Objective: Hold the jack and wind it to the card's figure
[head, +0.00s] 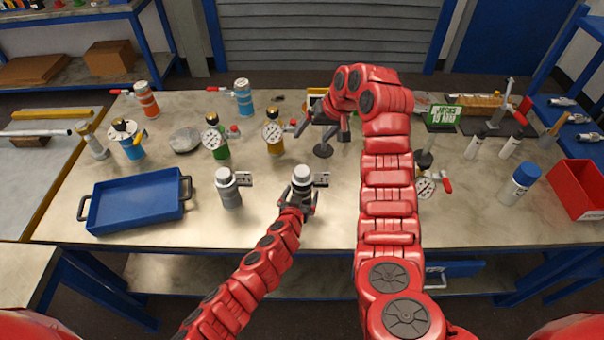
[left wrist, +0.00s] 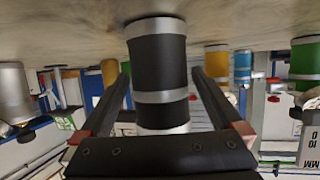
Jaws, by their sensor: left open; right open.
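A dark cylindrical jack (head: 302,178) with a silver cap and a small scale plate stands upright at the table's front middle. My left gripper (head: 298,203) is open around its lower body. In the left wrist view, the dark jack (left wrist: 158,70) with silver bands stands between the spread fingers, with gaps on both sides. A silver-grey jack (head: 229,190) with a similar plate stands to its left. My right gripper (head: 325,128) is open above the table behind the dark jack, near a round black stand base (head: 323,150). A green card (head: 443,117) stands at back right; its figures are unreadable.
A blue tray (head: 135,204) lies at front left. Gauged vessels, including green (head: 217,140) and yellow (head: 273,136), stand behind the jacks. A dial gauge (head: 426,187) stands right of my right arm. A blue-capped bottle (head: 520,184) and red bin (head: 577,188) are at right.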

